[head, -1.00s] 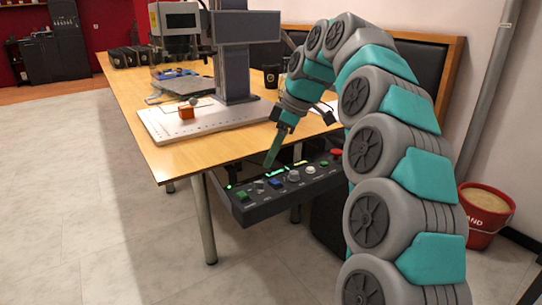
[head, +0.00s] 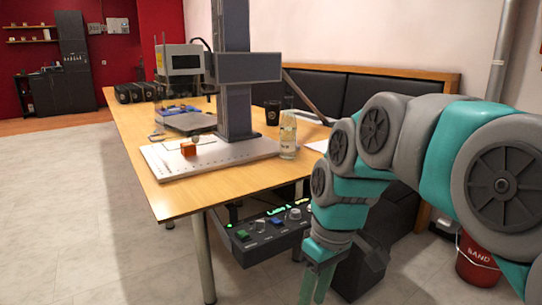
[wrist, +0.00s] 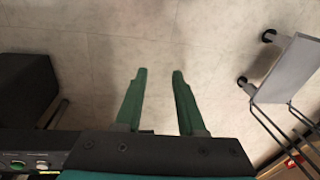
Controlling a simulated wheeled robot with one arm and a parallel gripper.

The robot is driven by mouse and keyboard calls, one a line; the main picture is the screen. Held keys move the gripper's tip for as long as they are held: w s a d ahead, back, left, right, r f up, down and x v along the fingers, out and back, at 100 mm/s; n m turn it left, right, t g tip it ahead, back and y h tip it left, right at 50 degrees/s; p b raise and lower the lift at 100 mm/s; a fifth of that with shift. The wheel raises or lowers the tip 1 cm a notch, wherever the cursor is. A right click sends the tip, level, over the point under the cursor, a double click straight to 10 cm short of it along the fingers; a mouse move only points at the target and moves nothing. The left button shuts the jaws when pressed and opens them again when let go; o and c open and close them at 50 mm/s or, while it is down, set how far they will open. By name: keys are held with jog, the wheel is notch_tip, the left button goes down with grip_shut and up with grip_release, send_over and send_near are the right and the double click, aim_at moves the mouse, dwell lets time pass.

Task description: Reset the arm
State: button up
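My arm bends down at the right of the head view. My gripper (head: 317,284) points down there, in front of the table and just right of the black control panel (head: 258,250). In the wrist view my gripper (wrist: 159,76) has its two green fingers apart with only floor between them. It is empty and touches nothing that I can see. The panel, with its lit green display, green and blue buttons and knobs, is partly hidden by my arm. Its edge also shows at the lower left of the wrist view (wrist: 60,140).
The wooden table (head: 185,205) carries the marking machine (head: 235,90), its white base plate (head: 165,170), an orange block (head: 188,149) and a bottle (head: 288,135). A red sand bucket (head: 478,262) stands at the right. The left floor is clear. A grey wheeled frame (wrist: 288,70) shows in the wrist view.

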jog(key=s+d+f+m, duration=0.2)
jog(key=s+f, duration=0.1)
jog(key=s, duration=0.3)
jog(key=s+d+f+m+h, duration=0.1)
jog(key=s+d+f+m, duration=0.2)
jog(key=s, duration=0.3)
jog(key=s+d+f+m+g, duration=0.1)
jog(key=s+d+f+m, duration=0.1)
jog(key=s+f, duration=0.3)
jog(key=shift+s+d+m+h, duration=0.3)
jog(key=shift+s+d+h, duration=0.1)
jog(key=shift+s, duration=0.25)
